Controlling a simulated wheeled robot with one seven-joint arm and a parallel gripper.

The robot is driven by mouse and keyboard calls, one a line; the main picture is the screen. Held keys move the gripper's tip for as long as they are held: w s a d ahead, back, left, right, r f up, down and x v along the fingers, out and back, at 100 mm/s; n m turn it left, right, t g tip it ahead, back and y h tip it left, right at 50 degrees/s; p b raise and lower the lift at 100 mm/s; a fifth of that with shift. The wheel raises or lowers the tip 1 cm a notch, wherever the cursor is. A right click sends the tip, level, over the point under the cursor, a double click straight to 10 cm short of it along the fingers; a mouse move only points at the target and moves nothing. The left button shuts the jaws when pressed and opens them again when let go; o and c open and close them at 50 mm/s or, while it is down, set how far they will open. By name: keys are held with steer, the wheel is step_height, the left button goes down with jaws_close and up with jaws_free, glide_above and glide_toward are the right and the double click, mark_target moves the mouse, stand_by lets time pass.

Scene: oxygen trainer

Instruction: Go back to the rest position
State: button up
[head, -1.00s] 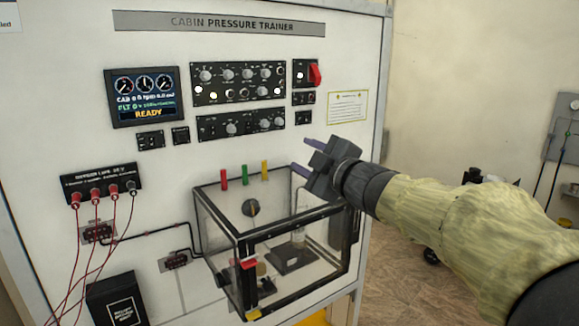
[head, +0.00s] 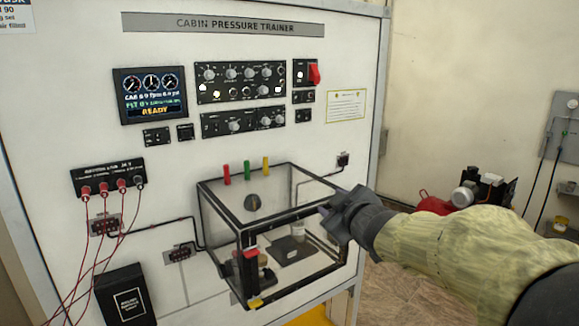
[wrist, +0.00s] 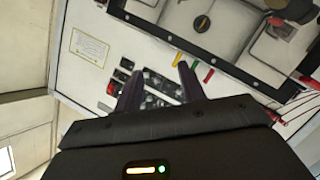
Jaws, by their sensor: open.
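My gripper (head: 328,208) is in front of the right side of the clear chamber box (head: 206,226) in the head view, with nothing seen between its fingers. In the wrist view my gripper (wrist: 158,82) shows two dark purple fingers spread apart, pointing toward the trainer panel (wrist: 85,72). The white Cabin Pressure Trainer panel (head: 225,140) stands upright behind the box. My arm comes in from the right in a pale yellow sleeve.
The black-edged box juts out from the panel, with red, green and yellow tabs (head: 246,170) above it. Red cables (head: 95,250) hang at the left. A red and black machine (head: 465,195) stands on the floor at the right.

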steer(key=s+d+f+m+g+h, duration=0.2)
steer(key=s+f+m+g, duration=0.3)
steer(key=s+f, duration=0.6)
steer(key=s+d+f+m+g+h, duration=0.2)
steer(key=s+f+m+g, duration=0.3)
steer(key=s+f, duration=0.7)
step_height(320, 180, down, 4)
steer(key=shift+s+d+f+m+g, duration=0.15)
steer(key=shift+d+m+g, duration=0.25)
steer(key=shift+d+g, duration=0.5)
steer(key=shift+a, duration=0.1)
steer(key=shift+c, duration=0.2)
steer(key=shift+c, duration=0.2)
